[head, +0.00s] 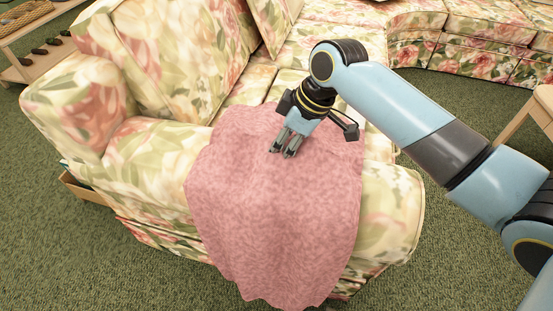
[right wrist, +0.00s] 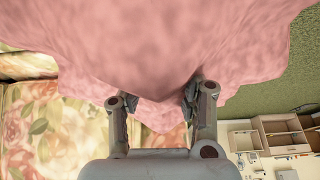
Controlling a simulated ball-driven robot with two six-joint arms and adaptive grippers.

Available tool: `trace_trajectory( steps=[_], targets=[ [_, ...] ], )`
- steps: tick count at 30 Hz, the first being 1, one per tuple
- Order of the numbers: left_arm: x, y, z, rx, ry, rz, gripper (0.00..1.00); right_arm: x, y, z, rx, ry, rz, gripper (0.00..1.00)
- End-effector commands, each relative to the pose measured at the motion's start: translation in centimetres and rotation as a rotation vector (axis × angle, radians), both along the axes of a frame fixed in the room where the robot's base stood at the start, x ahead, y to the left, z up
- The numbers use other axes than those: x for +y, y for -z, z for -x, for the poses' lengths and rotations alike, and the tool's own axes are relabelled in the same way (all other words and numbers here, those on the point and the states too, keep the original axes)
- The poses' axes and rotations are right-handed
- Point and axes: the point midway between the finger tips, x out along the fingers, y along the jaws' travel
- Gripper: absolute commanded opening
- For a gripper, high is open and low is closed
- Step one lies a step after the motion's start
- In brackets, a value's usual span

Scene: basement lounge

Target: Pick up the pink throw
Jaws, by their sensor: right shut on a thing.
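The pink throw (head: 270,215) is draped over the arm of the floral sofa and hangs down its outer side in the head view. My right gripper (head: 283,150) comes in from the right and points down at the upper part of the throw. It is shut on the throw, with its fingertips at the cloth. In the right wrist view the throw (right wrist: 150,50) fills the top, and a fold of it lies between the fingers of my right gripper (right wrist: 158,100). My left gripper is not in view.
The floral sofa (head: 105,85) carries the throw and curves away to the right at the back. A wooden shelf (head: 35,50) with dark items stands at upper left. A wooden furniture edge (head: 530,115) shows at right. Green carpet (head: 70,240) is clear at lower left.

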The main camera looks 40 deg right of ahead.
Motion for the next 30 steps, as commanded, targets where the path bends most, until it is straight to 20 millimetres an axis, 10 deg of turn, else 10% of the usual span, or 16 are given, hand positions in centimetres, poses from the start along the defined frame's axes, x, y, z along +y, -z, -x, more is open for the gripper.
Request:
trace_trajectory(
  steps=[12, 30],
  targets=[
    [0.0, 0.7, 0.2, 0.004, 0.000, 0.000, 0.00, 0.0, -0.3, 0.0, -0.001, -0.001, 0.001, 0.00],
    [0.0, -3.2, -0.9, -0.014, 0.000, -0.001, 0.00, 0.0, -12.5, -0.1, -0.006, -0.002, 0.000, 0.00]
  ],
)
